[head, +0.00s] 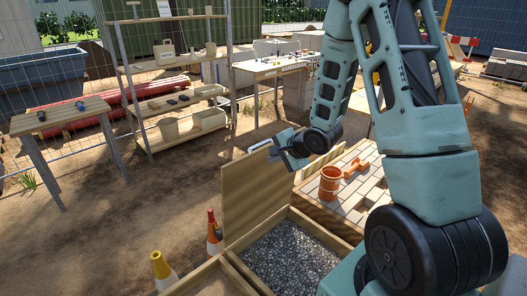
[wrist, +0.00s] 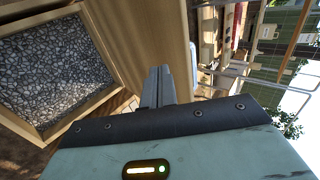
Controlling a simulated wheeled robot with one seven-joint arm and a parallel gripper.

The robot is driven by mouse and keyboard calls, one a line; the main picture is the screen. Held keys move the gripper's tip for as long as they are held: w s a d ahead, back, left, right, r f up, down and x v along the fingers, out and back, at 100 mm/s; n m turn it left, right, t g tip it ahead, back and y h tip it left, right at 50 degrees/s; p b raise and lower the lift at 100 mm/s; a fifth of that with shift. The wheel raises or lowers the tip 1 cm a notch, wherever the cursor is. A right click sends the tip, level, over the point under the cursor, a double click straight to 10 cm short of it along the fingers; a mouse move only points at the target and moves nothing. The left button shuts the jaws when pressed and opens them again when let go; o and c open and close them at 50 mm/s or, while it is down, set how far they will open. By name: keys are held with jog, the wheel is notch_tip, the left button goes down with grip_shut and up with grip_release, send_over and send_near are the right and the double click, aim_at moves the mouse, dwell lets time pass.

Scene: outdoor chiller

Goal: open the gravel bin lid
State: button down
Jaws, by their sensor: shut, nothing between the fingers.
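The gravel bin (head: 238,262) is a wooden box at the bottom centre of the head view, with grey gravel (head: 285,252) inside. Its wooden lid (head: 250,190) stands raised, roughly upright, at the left side of the bin. In the wrist view the lid (wrist: 150,45) rises beside the gravel (wrist: 55,65), and the bin's rim (wrist: 85,112) shows. My gripper (head: 275,150) is at the top of the lid, near its upper right corner. In the wrist view my fingers (wrist: 158,75) are together and empty, close to the lid's face. I cannot tell whether they touch it.
Traffic cones (head: 162,272) stand at the left. A shelf rack (head: 170,75), a small table (head: 60,115) and a workbench (head: 270,68) stand behind. Bare ground lies left.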

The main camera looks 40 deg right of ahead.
aim_at(256, 156)
jog(key=shift+w+a+f+p, duration=0.1)
jog(key=shift+w+p, duration=0.4)
jog(key=shift+w, duration=0.75)
jog(key=shift+w+a+f+p, duration=0.1)
jog(key=shift+w+p, duration=0.35)
jog(key=shift+w, duration=0.8)
jog(key=w+r+p, duration=0.1)
jog(key=w+p, duration=0.1)
jog(key=w, duration=0.8)
jog(key=shift+w+a+p, duration=0.3)
jog(key=shift+a+p, duration=0.05)
jog(key=shift+a, duration=0.1)
jog(key=shift+s, duration=0.15)
